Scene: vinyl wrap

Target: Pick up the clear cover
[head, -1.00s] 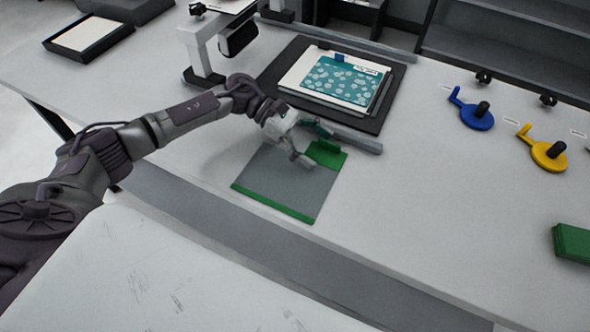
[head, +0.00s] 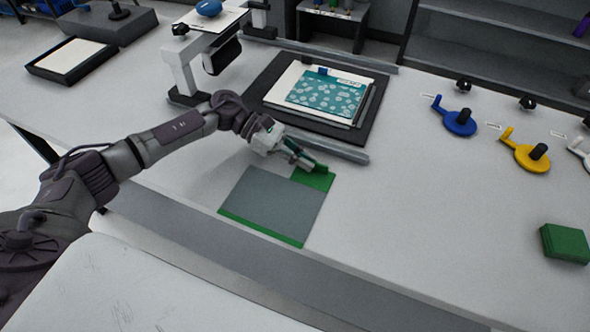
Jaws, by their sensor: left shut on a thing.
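The clear cover (head: 272,203) is a greyish see-through sheet with green strips along its near edge and at its far right corner. It lies on the white table, or just above it; I cannot tell which. My left gripper (head: 308,164) is at the green grip on the cover's far edge and is shut on it. The gripper hides part of that grip. My right gripper is not in the head view.
A black tray (head: 262,86) with a teal patterned sheet (head: 328,93) lies behind the cover. A grey bar (head: 335,150) runs between them. A blue crank (head: 459,122), a yellow crank (head: 531,157) and a green block (head: 565,243) are on the right. The front right table is clear.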

